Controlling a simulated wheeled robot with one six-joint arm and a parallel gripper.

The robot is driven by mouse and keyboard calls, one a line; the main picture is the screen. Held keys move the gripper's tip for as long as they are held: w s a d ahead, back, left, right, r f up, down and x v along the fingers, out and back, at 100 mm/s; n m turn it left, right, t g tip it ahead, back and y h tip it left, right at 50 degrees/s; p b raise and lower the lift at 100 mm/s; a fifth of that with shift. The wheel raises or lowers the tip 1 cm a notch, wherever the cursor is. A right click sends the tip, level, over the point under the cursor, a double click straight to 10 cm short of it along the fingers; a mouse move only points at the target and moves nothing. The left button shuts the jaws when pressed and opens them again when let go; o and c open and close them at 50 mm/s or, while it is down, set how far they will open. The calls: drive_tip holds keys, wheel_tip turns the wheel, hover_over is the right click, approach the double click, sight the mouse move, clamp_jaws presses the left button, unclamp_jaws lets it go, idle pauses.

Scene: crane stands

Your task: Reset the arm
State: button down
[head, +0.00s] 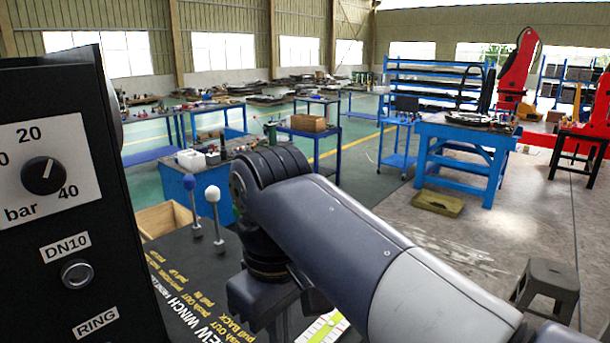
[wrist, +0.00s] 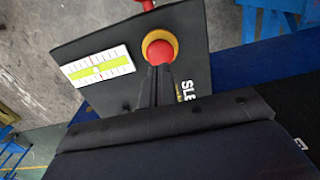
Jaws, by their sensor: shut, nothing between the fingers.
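My gripper (wrist: 157,68) shows in the wrist view with its two dark fingers together and nothing between them. Its tips point at a red push button (wrist: 158,51) with a yellow ring, on a black panel. The tips overlap the lower edge of the ring in the picture; I cannot tell whether they touch it. In the head view my arm reaches across the middle and bends down over a black console (head: 185,268).
A black panel with a dial (head: 43,175) stands close at left. A stool (head: 551,283) is at lower right. Blue workbenches (head: 466,132) stand behind; open floor lies between.

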drive_tip(key=shift+r, duration=1.45)
